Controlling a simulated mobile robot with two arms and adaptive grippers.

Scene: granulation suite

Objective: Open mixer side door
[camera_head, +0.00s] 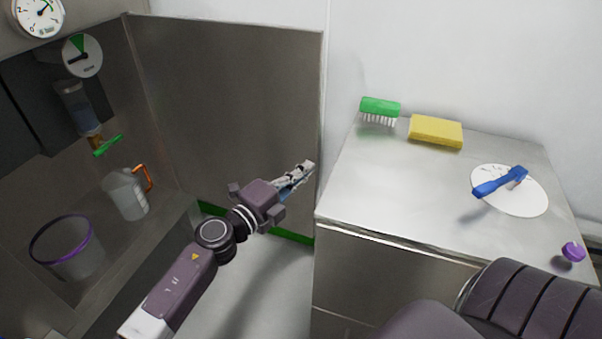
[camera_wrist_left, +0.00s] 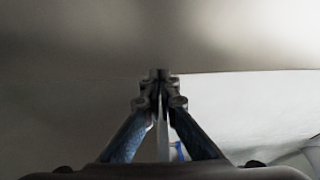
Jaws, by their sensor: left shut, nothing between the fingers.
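The mixer's side door (camera_head: 235,90) is a tall grey metal panel. It stands swung open, with its far-right edge close to the steel cabinet. My left gripper (camera_head: 307,168) is in front of the door near that right edge, fingers together and empty. Whether the fingertips touch the panel I cannot tell. In the left wrist view the closed fingers (camera_wrist_left: 160,78) point at a grey surface, probably the door (camera_wrist_left: 80,50), with a bright white area to the right. My right gripper is out of view.
Inside the open grey housing at left are a clear jug (camera_head: 128,195) with an orange handle and a purple-rimmed bin (camera_head: 80,255). The steel cabinet (camera_head: 400,190) at right holds a green brush (camera_head: 380,106), yellow sponge (camera_head: 436,131), blue tool (camera_head: 500,182) on a white disc and purple knob (camera_head: 572,251).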

